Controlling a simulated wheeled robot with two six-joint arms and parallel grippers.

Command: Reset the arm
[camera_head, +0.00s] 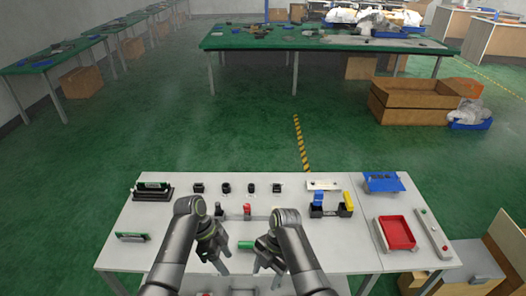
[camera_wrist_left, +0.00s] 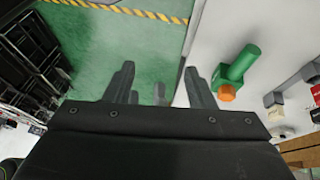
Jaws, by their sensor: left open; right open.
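My two arms reach in from the bottom of the head view over a white table (camera_head: 135,258). My left gripper (camera_head: 216,262) is open and empty; its fingers also show in the left wrist view (camera_wrist_left: 160,84). My right gripper (camera_head: 266,266) is open, over the table's front part. A green cylindrical part (camera_head: 246,244) lies between the grippers. In the left wrist view a green cylinder with an orange end (camera_wrist_left: 237,66) is right of the fingers, apart from them. A red-topped fixture (camera_head: 247,209) stands behind the grippers.
Several small black fixtures (camera_head: 226,188) line the table's back. A black fixture with blue and yellow parts (camera_head: 331,207), a red tray (camera_head: 397,232), a blue stand (camera_head: 383,182) and a black-and-green fixture (camera_head: 152,190) stand at the sides. Green floor lies beyond.

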